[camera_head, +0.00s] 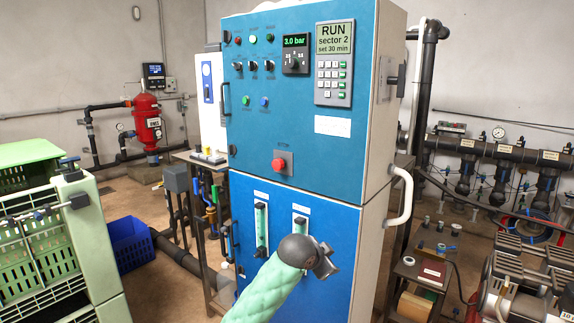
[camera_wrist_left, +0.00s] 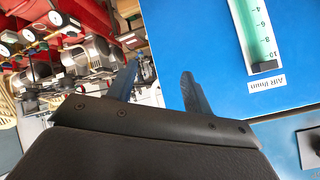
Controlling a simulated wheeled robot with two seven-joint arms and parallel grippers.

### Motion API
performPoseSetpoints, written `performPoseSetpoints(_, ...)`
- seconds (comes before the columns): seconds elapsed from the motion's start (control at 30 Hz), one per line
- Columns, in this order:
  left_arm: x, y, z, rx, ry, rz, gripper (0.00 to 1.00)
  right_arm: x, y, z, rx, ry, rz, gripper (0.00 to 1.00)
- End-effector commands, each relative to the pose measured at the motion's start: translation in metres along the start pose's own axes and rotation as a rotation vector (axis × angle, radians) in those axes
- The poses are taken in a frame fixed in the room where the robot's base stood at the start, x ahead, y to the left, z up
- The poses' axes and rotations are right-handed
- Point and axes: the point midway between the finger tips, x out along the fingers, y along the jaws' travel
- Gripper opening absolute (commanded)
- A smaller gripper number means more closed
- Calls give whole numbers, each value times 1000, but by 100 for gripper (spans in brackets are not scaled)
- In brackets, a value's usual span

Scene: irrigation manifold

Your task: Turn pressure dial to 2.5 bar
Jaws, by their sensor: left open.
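The pressure dial (camera_head: 293,65) is a small black knob on a dark panel near the top of the blue cabinet. The green display (camera_head: 295,41) above it reads 3.0 bar. My left gripper (camera_head: 327,262) is in front of the cabinet's lower blue door, well below the dial, on an arm with a pale green sleeve. In the left wrist view the gripper (camera_wrist_left: 160,76) has its two dark fingers apart with nothing between them. The dial is not in the left wrist view. My right gripper is in neither view.
A red stop button (camera_head: 282,163), switches and a keypad (camera_head: 334,80) share the cabinet front. A clear green gauge tube (camera_wrist_left: 254,32) is close to the gripper. A white handle (camera_head: 402,197) sticks out at the cabinet's right side. Green crates (camera_head: 38,250) stand at left.

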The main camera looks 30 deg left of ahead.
Motion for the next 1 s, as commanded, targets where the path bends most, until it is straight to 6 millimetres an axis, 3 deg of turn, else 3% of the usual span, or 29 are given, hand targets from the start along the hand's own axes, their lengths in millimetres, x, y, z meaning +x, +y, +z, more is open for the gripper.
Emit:
performPoseSetpoints(0.03, -8, -27, -20, 15, 28, -28, 51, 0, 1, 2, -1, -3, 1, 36)
performPoseSetpoints(0.1, -18, -59, -44, 35, 62, -62, 51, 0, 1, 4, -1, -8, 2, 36)
performPoseSetpoints(0.37, -78, -177, -128, 99, 185, -188, 51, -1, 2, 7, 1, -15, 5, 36)
performPoseSetpoints(0.6, -165, -280, -197, 147, 298, -314, 51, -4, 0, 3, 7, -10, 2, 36)
performPoseSetpoints(0.8, -245, -349, -239, 176, 382, -411, 51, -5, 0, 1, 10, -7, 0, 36)
performPoseSetpoints(1.0, -299, -387, -258, 190, 431, -470, 51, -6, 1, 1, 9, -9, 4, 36)
